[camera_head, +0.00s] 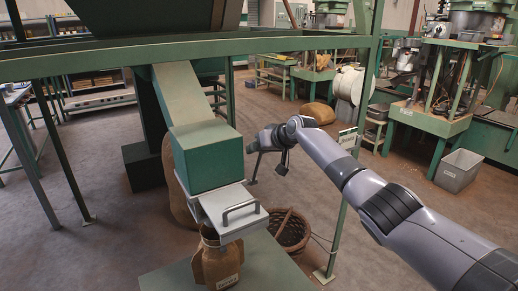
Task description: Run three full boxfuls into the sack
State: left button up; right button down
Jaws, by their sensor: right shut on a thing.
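A green measuring box (208,157) sits at the lower end of a sloping chute (181,95). Below the box, a metal slide plate (218,208) with a bar handle (240,213) sticks out toward me. An open brown sack (219,264) stands upright under the plate, its mouth partly hidden by it. My right gripper (257,152) is at the right side of the box, near its upper part. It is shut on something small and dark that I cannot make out. My left gripper is not in view. The inside of the box is hidden.
A green hopper (150,16) hangs above on a green frame (300,43) whose post (366,110) stands behind my right arm. The sack stands on a low green table (262,268). A wicker basket (292,236) is on the floor to its right. A full sack leans behind the box.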

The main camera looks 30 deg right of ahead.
jog(key=shift+a+f, duration=0.1)
dwell(0.3)
jog(key=c, duration=0.8)
grip_release()
jog(key=shift+w+f, duration=0.1)
jog(key=shift+w, duration=0.05)
jog(key=shift+o, duration=0.2)
jog(key=shift+v, duration=3.65)
jog(key=shift+c, duration=0.2)
